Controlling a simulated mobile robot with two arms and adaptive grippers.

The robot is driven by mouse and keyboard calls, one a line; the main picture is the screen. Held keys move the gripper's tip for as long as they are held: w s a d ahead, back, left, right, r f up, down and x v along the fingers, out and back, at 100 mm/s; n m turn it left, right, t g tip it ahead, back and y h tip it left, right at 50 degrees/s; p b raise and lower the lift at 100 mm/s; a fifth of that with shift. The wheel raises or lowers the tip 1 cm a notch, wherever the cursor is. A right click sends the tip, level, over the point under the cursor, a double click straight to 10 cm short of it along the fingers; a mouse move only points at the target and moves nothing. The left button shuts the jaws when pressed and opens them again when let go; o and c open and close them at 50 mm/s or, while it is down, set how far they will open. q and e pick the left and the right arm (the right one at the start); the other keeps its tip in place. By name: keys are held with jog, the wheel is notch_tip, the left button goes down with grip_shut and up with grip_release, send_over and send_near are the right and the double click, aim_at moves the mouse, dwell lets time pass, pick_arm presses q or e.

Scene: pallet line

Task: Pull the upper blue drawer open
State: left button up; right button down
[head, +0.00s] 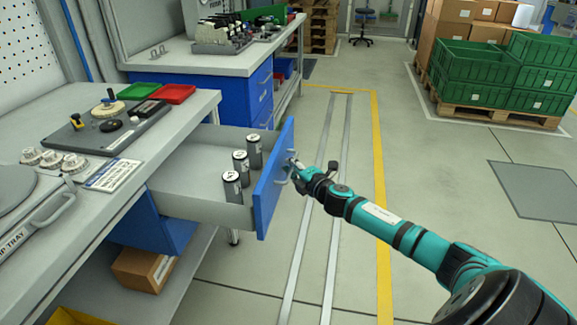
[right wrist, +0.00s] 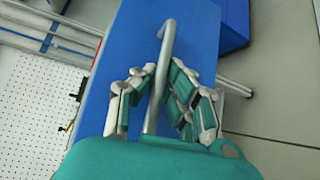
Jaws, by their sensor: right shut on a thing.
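The upper blue drawer (head: 274,180) stands pulled out from under the grey workbench, with its grey inside showing. Several labelled grey cylinders (head: 241,163) stand upright in it. My right gripper (head: 295,168) is at the drawer front. In the right wrist view, my right gripper (right wrist: 155,88) has its fingers on both sides of the drawer's grey bar handle (right wrist: 163,50), shut on it. The blue drawer front (right wrist: 125,50) lies behind the handle. My left gripper is not in view.
The workbench (head: 200,105) at left holds a dark board (head: 105,128), a green tray (head: 139,91) and a red tray (head: 174,94). A cardboard box (head: 145,270) sits on the shelf below. The floor right of the drawer is clear. Green crates (head: 475,75) stand on a pallet at the back right.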

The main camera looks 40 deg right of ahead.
jog(key=shift+d+r, duration=0.1)
jog(key=shift+r, duration=0.15)
jog(key=c, duration=1.5)
grip_release()
jog(key=shift+c, duration=0.2)
jog(key=shift+o, duration=0.8)
jog(key=shift+f, duration=0.1)
jog(key=shift+s, duration=0.15)
jog(key=s+a+r, duration=0.1)
jog(key=s, duration=1)
jog(key=shift+s+r, duration=0.3)
jog(key=shift+r, duration=0.05)
